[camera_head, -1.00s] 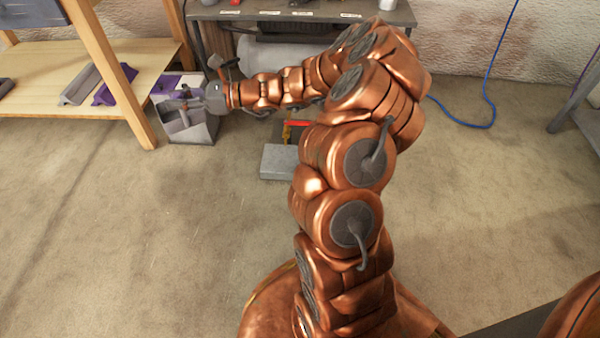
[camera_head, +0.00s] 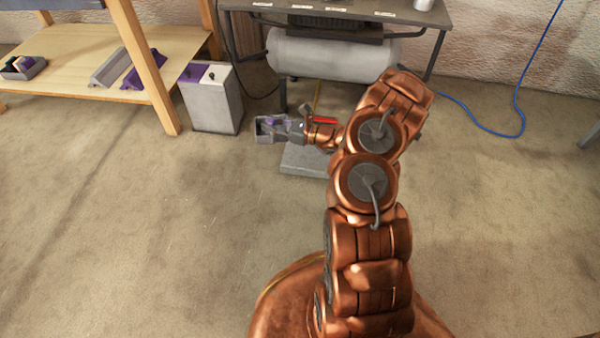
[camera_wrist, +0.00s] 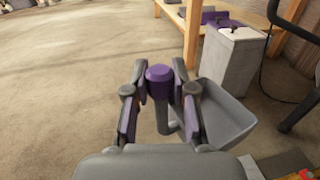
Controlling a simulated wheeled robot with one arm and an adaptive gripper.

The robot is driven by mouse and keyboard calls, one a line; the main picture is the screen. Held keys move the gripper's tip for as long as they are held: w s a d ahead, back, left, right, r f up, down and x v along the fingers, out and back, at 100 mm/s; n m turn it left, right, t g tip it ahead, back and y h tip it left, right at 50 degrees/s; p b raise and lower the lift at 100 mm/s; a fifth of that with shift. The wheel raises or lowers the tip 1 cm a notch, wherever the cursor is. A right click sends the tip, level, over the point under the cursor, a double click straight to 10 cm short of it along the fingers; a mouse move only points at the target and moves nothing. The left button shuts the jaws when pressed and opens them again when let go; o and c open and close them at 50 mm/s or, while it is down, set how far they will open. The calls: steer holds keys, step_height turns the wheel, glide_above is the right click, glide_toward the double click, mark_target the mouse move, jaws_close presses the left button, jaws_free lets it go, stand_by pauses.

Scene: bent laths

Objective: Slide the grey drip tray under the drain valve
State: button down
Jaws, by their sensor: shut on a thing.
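The grey drip tray (camera_wrist: 230,112) is an open, slope-sided box; its near-left end (camera_head: 264,136) shows in the head view. My gripper (camera_wrist: 158,84) is shut on the tray's purple-topped grip (camera_wrist: 160,74), with a purple-padded finger on each side. In the head view my gripper (camera_head: 284,124) is in front of the air tank, and the tray's height over the floor is hard to tell. The drain valve's red lever (camera_head: 322,120) is just right of my gripper, partly behind my wrist. The valve body is mostly hidden.
A grey slab (camera_head: 303,160) lies on the floor under my wrist. The air tank (camera_head: 325,52) hangs below a bench (camera_head: 240,5). A pale cabinet (camera_head: 212,105) stands left, beside a wooden shelf (camera_head: 60,80). A blue hose (camera_head: 490,130) lies right. The floor at left is clear.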

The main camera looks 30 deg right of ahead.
steer(key=s+d+f+m+t+h, duration=0.1)
steer(key=s+d+f+m+h, duration=0.2)
steer(key=f, duration=0.9)
steer(key=s+d+f+t+h, duration=0.2)
steer(key=s+d+f, duration=0.15)
steer(key=f, duration=0.75)
steer(key=w+d+f+b, duration=0.1)
steer(key=w+d+b, duration=0.6)
steer(key=w, duration=0.3)
steer(key=shift+d+b, duration=0.4)
steer(key=shift+d, duration=0.5)
steer(key=shift+f, duration=0.1)
steer(key=c, duration=0.9)
jaws_free()
steer(key=shift+s, duration=0.1)
